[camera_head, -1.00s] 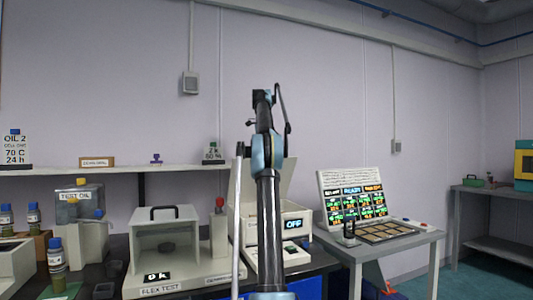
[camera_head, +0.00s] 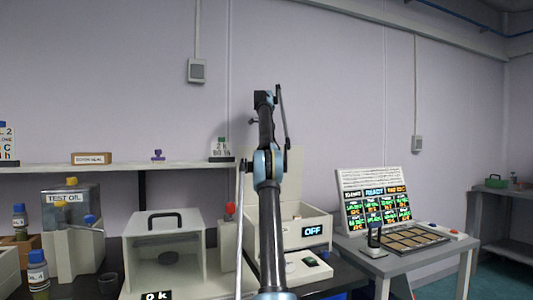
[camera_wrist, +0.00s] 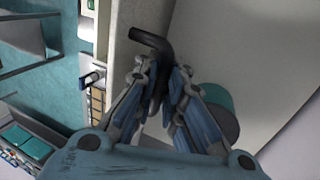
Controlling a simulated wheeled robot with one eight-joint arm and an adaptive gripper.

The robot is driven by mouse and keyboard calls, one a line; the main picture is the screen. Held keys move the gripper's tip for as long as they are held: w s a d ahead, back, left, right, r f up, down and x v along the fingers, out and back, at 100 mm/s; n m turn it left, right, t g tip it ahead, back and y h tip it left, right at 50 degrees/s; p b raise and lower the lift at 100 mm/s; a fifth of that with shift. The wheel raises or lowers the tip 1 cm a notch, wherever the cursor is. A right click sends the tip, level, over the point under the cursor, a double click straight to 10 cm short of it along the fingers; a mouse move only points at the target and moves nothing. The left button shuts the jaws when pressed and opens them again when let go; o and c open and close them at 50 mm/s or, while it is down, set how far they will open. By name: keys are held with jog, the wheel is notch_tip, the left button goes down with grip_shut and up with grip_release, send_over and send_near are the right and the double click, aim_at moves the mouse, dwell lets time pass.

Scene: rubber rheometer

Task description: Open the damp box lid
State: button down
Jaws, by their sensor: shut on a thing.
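The cream box with the OFF display (camera_head: 318,216), which looks like the damp box, stands behind my arm in the head view. Its lid (camera_head: 293,178) appears raised as a pale panel, partly hidden by my arm. In the wrist view my gripper (camera_wrist: 165,82) is shut on a bent black handle (camera_wrist: 152,38). The handle lies against a broad pale panel (camera_wrist: 245,50), probably the lid. My gripper's tips are hidden in the head view.
The clear-fronted box with a black handle (camera_head: 130,250) stands left of the cream box. The TEST OIL tank (camera_head: 63,205) and bottles are further left. A table with a tray (camera_head: 402,240) and lit screen (camera_head: 376,205) stands right. A shelf (camera_head: 100,168) runs behind.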

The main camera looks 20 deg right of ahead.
jog(key=shift+s+d+r, duration=0.2)
jog(key=shift+s+r, duration=0.35)
jog(key=c, duration=1.7)
grip_release()
jog(key=shift+s+d+r, duration=0.1)
jog(key=shift+s+r, duration=0.05)
jog(key=shift+s, duration=0.05)
jog(key=shift+w, duration=0.1)
